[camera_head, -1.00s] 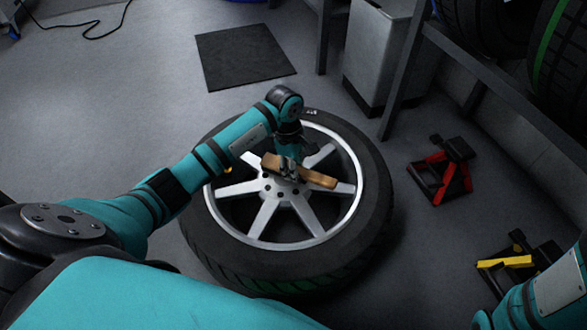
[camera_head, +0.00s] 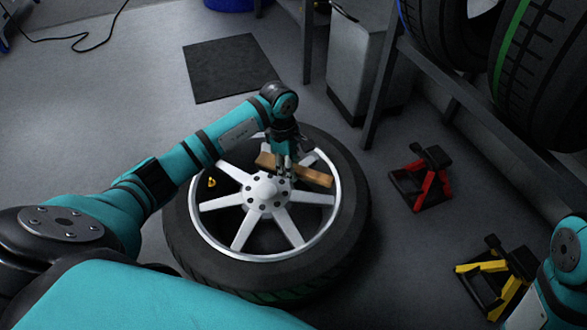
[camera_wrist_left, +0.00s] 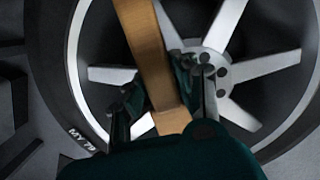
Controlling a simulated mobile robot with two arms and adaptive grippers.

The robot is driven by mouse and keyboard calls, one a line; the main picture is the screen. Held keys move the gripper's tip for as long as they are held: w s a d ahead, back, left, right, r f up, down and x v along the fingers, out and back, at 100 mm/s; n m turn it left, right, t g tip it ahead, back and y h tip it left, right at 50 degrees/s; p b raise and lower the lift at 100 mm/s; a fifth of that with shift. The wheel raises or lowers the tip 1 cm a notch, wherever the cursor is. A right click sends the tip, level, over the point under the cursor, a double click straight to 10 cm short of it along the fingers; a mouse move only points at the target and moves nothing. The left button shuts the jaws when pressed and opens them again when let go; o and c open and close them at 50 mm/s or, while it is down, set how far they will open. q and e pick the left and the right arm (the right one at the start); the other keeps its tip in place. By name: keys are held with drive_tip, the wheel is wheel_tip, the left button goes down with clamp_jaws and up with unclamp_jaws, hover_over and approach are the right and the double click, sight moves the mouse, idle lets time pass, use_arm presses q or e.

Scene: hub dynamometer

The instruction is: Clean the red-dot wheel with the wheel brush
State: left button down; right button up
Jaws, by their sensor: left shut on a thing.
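A wheel with a black tyre (camera_head: 352,215) and silver spokes lies flat on the floor; it also fills the wrist view, with its hub (camera_wrist_left: 215,65) right of centre. I cannot make out a red dot on it. My left gripper (camera_head: 283,172) is shut on the wooden wheel brush (camera_head: 316,176) and holds it over the far side of the hub. In the wrist view the brush (camera_wrist_left: 148,45) runs between the fingers (camera_wrist_left: 165,100). Its bristles are hidden, so I cannot tell whether they touch the wheel. My right gripper is out of view.
A red stand (camera_head: 428,178) and a yellow stand (camera_head: 490,283) are on the floor at right. A rack with upright tyres (camera_head: 545,75) and a grey cabinet (camera_head: 355,65) stand behind. A dark mat (camera_head: 230,67) lies beyond the wheel.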

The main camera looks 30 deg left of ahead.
use_arm(q)
drive_tip(key=shift+r+p, duration=0.9)
drive_tip(key=shift+r, duration=0.6)
